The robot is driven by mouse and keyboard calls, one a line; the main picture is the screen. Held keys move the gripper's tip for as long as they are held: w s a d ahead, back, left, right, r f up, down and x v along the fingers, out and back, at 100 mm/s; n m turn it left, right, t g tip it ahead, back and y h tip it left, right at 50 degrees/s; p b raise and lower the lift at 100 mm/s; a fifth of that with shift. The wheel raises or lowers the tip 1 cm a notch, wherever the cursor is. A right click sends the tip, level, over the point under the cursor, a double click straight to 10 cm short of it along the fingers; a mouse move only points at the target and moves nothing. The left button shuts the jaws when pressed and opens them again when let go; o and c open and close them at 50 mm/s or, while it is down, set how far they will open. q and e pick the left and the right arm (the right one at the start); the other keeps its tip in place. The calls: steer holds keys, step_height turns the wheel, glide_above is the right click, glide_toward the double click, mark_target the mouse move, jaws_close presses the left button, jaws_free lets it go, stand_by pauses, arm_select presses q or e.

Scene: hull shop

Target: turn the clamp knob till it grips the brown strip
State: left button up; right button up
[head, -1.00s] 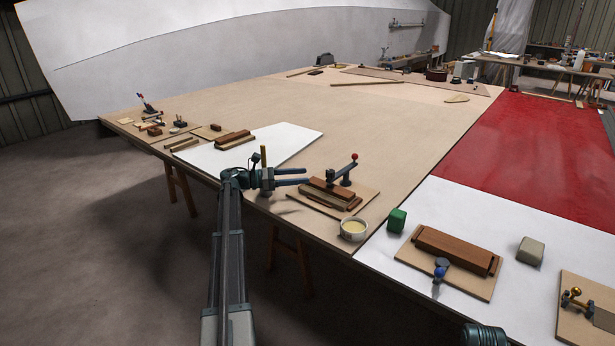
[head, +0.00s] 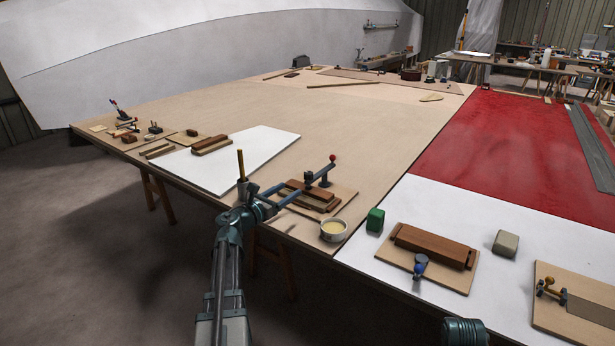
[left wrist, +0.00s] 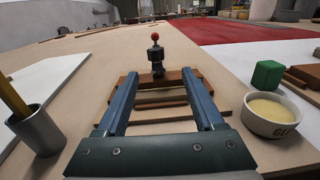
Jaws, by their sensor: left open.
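A clamp with a dark knob (head: 308,177), a bar and a red ball on its post stands over brown strips (head: 311,193) on a small board (head: 343,198). My left gripper (head: 295,187) is open and empty, its fingers reaching over the near side of that board. In the left wrist view the dark knob (left wrist: 156,54) shows beyond and between the fingertips (left wrist: 160,73), with the brown strips (left wrist: 172,77) below, partly hidden by the fingers. I cannot tell whether the clamp touches the strip.
A cup of pale paste (head: 333,230) and a green block (head: 375,219) stand right of the board. A grey pot (left wrist: 38,131) with a stick is close left of the gripper. Another board with a blue-knobbed clamp (head: 420,263) lies further right. Open table lies behind.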

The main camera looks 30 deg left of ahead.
mark_target(306, 177)
arm_select(q)
steer(key=shift+s+d+n+y, duration=0.15)
steer(key=shift+s+n+y, duration=0.45)
steer(key=shift+s+y, duration=0.25)
steer(key=w, duration=1.4)
steer(key=shift+d, duration=0.2)
jaws_close()
